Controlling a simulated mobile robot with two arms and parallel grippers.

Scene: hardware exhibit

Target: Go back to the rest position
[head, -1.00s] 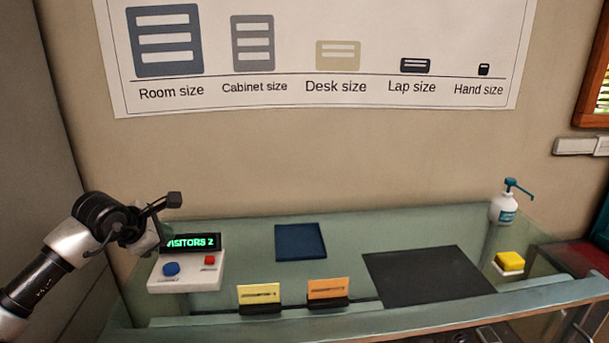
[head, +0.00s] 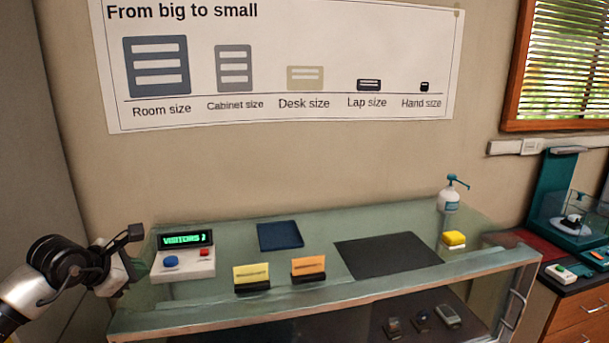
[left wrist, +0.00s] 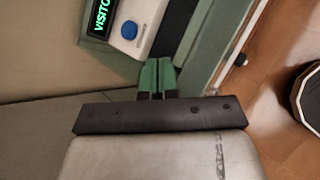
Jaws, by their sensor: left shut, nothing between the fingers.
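My left gripper (head: 123,286) is at the far left of the head view, to the left of the visitor counter and apart from it. In the left wrist view its green fingertips (left wrist: 157,76) are together with nothing between them. The visitor counter (head: 184,263) is a white box with a blue button (head: 171,261), a red button (head: 204,252) and a dark display (head: 184,240) with green "VISITORS" text. The counter's blue button also shows in the left wrist view (left wrist: 129,30). My right gripper is in neither view.
The glass display case (head: 330,293) carries a dark blue square (head: 280,236), a black mat (head: 388,254), yellow and orange cards (head: 251,273), a yellow button (head: 454,238) and a pump bottle (head: 448,201). A wooden cabinet (head: 580,317) stands at the right. Floor shows right in the wrist view.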

